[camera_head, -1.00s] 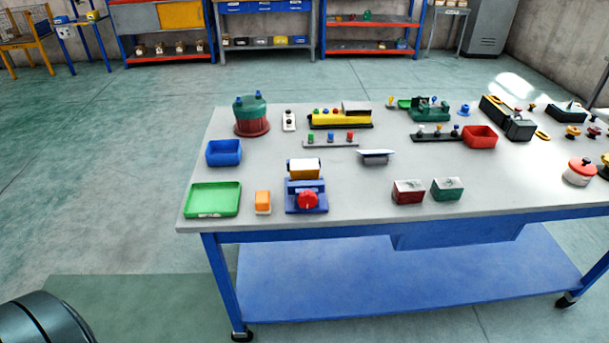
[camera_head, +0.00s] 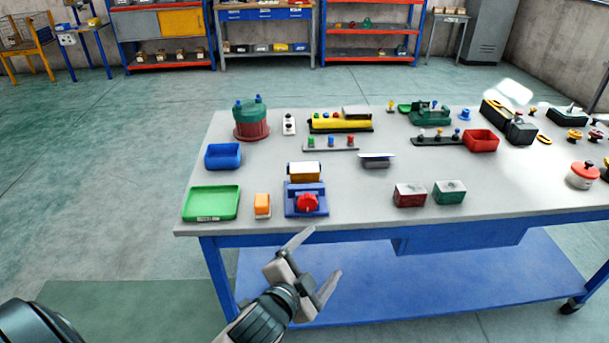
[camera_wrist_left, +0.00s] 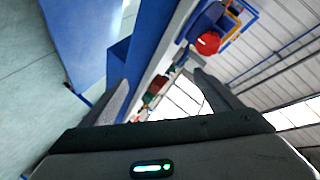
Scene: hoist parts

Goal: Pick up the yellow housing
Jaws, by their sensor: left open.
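A long yellow body (camera_head: 338,124) on a black base lies farther back; I cannot tell which of the two is meant. My left gripper (camera_head: 325,252) is open and empty, in front of the table's front edge, below and apart from the fixture. In the left wrist view the red knob (camera_wrist_left: 208,43) shows beyond the open fingers. My right gripper is not in view.
A small orange block (camera_head: 262,205) and a green tray (camera_head: 211,203) are left of the fixture. A blue bin (camera_head: 223,156) stands behind the tray. Dark red (camera_head: 410,195) and green (camera_head: 449,192) boxes stand to the right. The table's front edge (camera_head: 420,225) lies between gripper and parts.

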